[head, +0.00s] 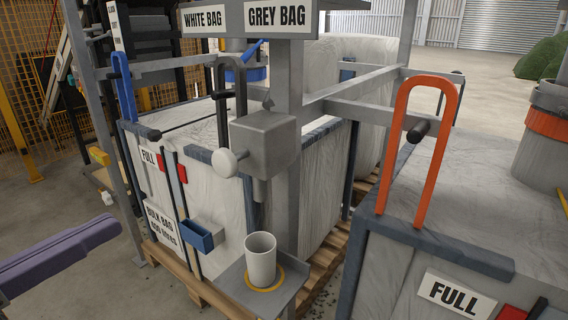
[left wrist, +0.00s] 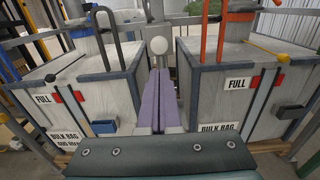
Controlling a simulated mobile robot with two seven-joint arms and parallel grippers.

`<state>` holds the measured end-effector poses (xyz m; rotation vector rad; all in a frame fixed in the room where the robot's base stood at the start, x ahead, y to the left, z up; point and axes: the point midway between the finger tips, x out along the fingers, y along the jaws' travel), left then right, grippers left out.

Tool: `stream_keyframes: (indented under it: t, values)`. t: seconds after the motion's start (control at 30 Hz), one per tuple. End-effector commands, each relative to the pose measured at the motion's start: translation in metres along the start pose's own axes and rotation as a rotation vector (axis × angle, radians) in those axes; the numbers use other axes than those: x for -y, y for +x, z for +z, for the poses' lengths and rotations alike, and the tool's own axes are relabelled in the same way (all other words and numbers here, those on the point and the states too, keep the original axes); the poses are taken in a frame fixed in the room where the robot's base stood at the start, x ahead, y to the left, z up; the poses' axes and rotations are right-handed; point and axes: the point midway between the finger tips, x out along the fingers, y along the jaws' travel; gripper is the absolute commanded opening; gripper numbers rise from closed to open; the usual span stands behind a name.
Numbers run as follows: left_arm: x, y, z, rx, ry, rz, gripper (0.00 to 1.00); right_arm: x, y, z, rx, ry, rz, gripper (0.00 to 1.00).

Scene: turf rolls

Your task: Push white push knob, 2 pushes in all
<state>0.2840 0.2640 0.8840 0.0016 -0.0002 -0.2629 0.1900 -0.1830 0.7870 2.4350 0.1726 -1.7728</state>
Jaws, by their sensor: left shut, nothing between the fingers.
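The white push knob (head: 224,163) is a round ball on the left side of a grey box (head: 263,142), which is fixed to a grey post. It also shows in the left wrist view (left wrist: 159,46), just beyond the tips of my gripper. My left gripper (head: 116,226) comes in from the left in the head view, with purple fingers. It is apart from the knob, lower and to its left. In the left wrist view its fingers (left wrist: 160,72) are shut together and empty. My right gripper is not in view.
A white cup (head: 261,259) stands on a small shelf (head: 235,284) below the box's spout. Bulk bags in frames stand on both sides, with blue, black and orange (head: 402,190) hoop handles. A small blue tray (head: 201,234) hangs on the left bag's front.

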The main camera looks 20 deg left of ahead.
Motion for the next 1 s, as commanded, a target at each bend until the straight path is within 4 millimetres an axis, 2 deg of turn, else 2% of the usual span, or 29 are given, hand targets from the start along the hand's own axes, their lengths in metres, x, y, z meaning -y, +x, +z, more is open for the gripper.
stream_keyframes:
  t: [0.17, 0.4, 0.6, 0.8, 1.0]
  values:
    - [0.000, 0.025, 0.002, 0.003, 0.002, -0.003, 0.00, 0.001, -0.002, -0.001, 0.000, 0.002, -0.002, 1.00]
    - [-0.001, 0.077, 0.002, 0.003, 0.002, -0.001, 0.00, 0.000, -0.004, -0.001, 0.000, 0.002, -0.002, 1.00]
    - [-0.001, 0.114, 0.001, 0.003, 0.001, 0.000, 0.00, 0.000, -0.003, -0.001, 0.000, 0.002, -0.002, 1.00]
    - [0.000, 0.133, 0.000, 0.001, -0.002, 0.000, 0.00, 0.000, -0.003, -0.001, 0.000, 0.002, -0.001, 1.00]
    - [0.000, 0.137, 0.000, -0.001, -0.002, 0.001, 0.00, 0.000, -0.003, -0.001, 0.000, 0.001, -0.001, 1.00]
